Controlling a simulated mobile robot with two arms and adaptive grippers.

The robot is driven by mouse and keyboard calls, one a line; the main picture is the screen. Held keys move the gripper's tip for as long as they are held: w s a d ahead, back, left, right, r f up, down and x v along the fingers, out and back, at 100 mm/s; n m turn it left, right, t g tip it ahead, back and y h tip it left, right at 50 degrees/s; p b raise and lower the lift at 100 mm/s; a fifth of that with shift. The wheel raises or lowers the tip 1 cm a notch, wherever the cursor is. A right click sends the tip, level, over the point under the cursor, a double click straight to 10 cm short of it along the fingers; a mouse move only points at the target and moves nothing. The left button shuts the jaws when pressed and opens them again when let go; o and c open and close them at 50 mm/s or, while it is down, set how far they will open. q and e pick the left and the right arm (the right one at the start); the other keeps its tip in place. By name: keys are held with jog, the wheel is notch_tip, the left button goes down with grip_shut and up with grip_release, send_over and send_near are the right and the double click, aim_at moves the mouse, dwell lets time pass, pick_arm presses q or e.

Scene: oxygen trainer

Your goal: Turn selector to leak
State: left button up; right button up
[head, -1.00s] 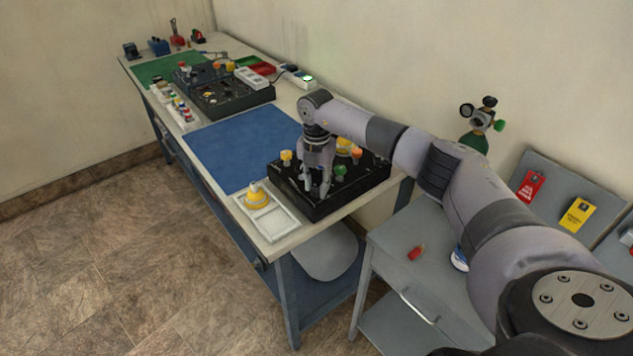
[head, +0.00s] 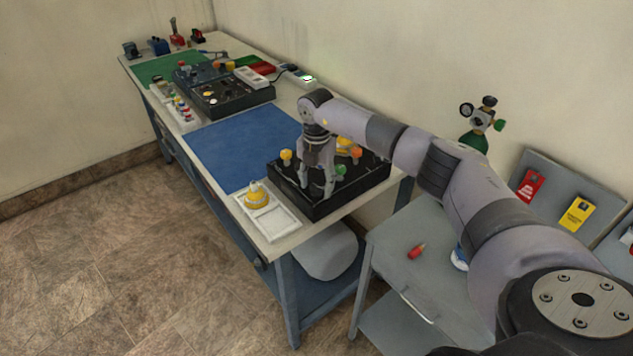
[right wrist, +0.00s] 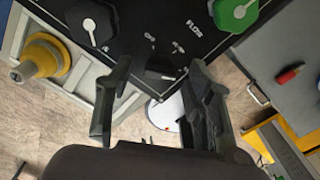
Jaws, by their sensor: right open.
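The black oxygen trainer panel (head: 350,199) stands at the near end of the workbench, with yellow, orange and green knobs on top. My right gripper (head: 318,190) points down over its near left part, open. In the right wrist view, its fingers (right wrist: 158,100) stand apart on either side of a small dark selector (right wrist: 160,72) with white marks beside it. The word FLOW is readable; the other labels are too small to read. I cannot tell whether the fingers touch the selector. A green knob (right wrist: 236,12) and a dark round knob with a white pointer (right wrist: 90,26) are nearby.
A white tray (head: 284,226) with a yellow fitting (head: 257,195) lies beside the panel. A blue mat (head: 240,147) lies behind it, clear. A grey side table (head: 395,245) with a red object (head: 416,250) stands to the right. A second black panel (head: 228,100) is farther back.

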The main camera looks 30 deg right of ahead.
aim_at(316, 186)
notch_tip(316, 186, up, 12)
dwell(0.6)
dwell(0.4)
